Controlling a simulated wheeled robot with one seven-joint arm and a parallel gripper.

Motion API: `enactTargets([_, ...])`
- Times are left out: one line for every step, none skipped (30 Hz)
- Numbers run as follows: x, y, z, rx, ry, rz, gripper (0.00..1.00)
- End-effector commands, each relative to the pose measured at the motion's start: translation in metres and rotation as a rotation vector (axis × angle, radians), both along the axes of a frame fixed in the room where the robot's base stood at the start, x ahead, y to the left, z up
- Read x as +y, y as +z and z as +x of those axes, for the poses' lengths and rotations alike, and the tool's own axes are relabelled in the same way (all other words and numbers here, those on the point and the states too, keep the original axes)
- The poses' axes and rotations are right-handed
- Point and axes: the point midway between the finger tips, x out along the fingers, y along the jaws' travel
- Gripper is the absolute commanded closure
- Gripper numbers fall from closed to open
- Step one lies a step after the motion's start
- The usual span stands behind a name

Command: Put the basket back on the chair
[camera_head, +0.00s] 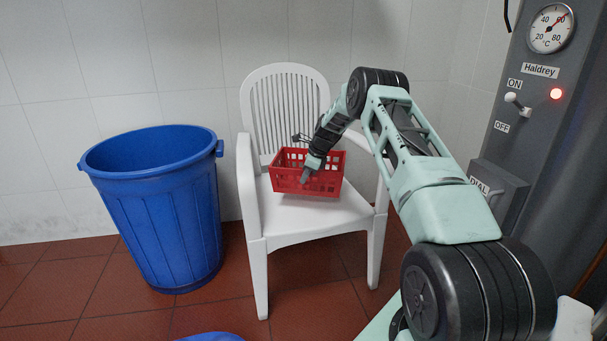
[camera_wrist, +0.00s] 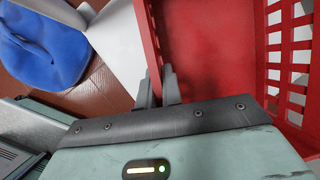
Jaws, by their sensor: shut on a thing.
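The red basket (camera_head: 325,181) is at the seat of the white plastic chair (camera_head: 265,217), between its armrests. It looks roughly level; I cannot tell whether its bottom touches the seat. My gripper (camera_head: 306,176) reaches down to the basket's near left side. In the wrist view, my gripper's fingers (camera_wrist: 159,88) are shut on the basket's wall (camera_wrist: 149,45), one finger on each side. The basket's inside looks empty in the wrist view. My arm hides part of the chair's right side.
A large blue bin (camera_head: 160,205) stands left of the chair. A grey machine (camera_head: 545,110) with a gauge and switch stands at the right. A blue object (camera_head: 212,337) shows at the bottom edge. A tiled wall is close behind the chair.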

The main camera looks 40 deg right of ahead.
Motion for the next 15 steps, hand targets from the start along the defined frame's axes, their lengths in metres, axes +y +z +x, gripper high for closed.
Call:
enactTargets([0.0, -0.004, 0.0, -0.001, 0.0, 0.0, 1.0])
enactTargets([0.0, -0.006, 0.0, -0.001, 0.0, 0.0, 1.0])
enactTargets([0.0, -0.009, 0.0, -0.001, 0.0, 0.0, 1.0])
enactTargets([0.0, -0.012, 0.0, -0.001, 0.0, 0.0, 1.0])
enactTargets([0.0, -0.015, 0.0, -0.001, 0.0, 0.0, 1.0])
enactTargets([0.0, -0.019, 0.0, -0.001, 0.0, 0.0, 1.0])
enactTargets([0.0, -0.022, 0.0, -0.001, 0.0, -0.001, 1.0])
enactTargets([0.0, -0.025, 0.0, -0.001, 0.001, -0.001, 1.0])
enactTargets([0.0, -0.03, 0.0, 0.0, 0.001, 0.0, 1.0])
enactTargets([0.0, -0.033, 0.0, 0.0, 0.001, 0.0, 1.0])
enactTargets([0.0, -0.037, 0.0, -0.001, 0.001, 0.0, 1.0])
enactTargets([0.0, -0.041, 0.0, -0.001, 0.001, 0.0, 1.0])
enactTargets([0.0, -0.045, 0.0, -0.001, 0.001, 0.0, 1.0])
enactTargets([0.0, -0.048, 0.0, -0.001, 0.001, 0.0, 1.0])
enactTargets([0.0, -0.052, 0.0, -0.002, 0.001, -0.001, 1.0])
